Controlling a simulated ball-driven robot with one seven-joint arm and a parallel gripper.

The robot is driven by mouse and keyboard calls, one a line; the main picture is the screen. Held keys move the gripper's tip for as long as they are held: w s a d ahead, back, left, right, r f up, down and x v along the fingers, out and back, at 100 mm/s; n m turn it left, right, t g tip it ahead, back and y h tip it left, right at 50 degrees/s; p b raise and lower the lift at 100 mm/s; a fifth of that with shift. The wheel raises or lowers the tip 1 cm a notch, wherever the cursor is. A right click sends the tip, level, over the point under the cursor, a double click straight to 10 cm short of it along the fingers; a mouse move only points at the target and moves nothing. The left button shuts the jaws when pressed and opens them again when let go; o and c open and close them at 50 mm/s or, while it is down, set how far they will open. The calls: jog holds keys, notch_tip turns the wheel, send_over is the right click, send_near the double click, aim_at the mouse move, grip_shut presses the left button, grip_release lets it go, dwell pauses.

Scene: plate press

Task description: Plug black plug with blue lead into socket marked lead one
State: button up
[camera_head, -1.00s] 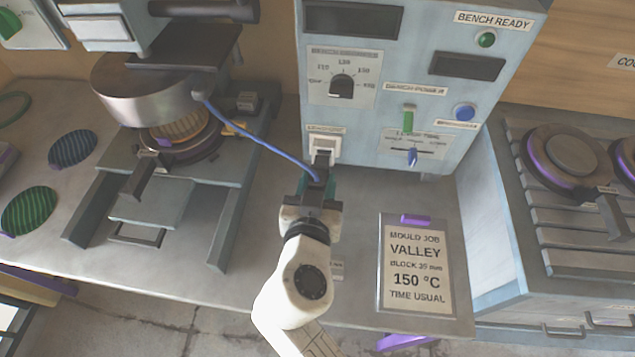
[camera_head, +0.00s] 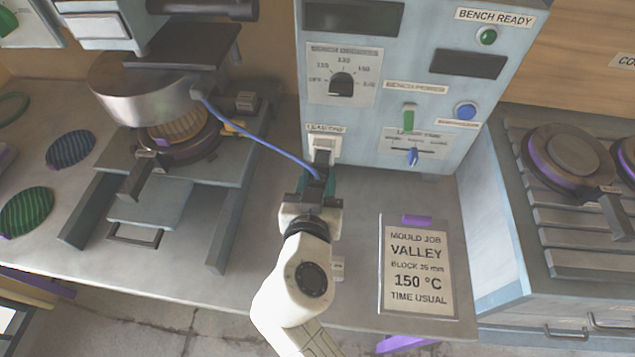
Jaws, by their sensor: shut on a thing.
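The black plug (camera_head: 319,174) with the blue lead (camera_head: 255,138) is in my gripper (camera_head: 318,184), which is shut on it. The plug stands just below and in front of the white socket (camera_head: 323,147) on the lower left of the pale blue control panel. A small label (camera_head: 325,129) above the socket seems to read lead one, but it is blurred. The blue lead runs up left to the round metal press head (camera_head: 150,92). I cannot tell whether the plug's tip is inside the socket; my gripper hides part of it.
A job card (camera_head: 418,265) in a frame lies right of my arm. The press stand (camera_head: 200,160) is to the left, with green and blue ribbed discs beyond it. The control panel (camera_head: 375,170) rises behind the socket.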

aim_at(320, 172)
jog(key=shift+b+x, duration=0.85)
jog(key=shift+x, duration=0.85)
jog(key=o, duration=1.1)
jog(key=b+v, duration=0.1)
jog(key=v, duration=0.9)
jog(key=shift+s+r, duration=0.1)
jog(key=shift+s, duration=0.25)
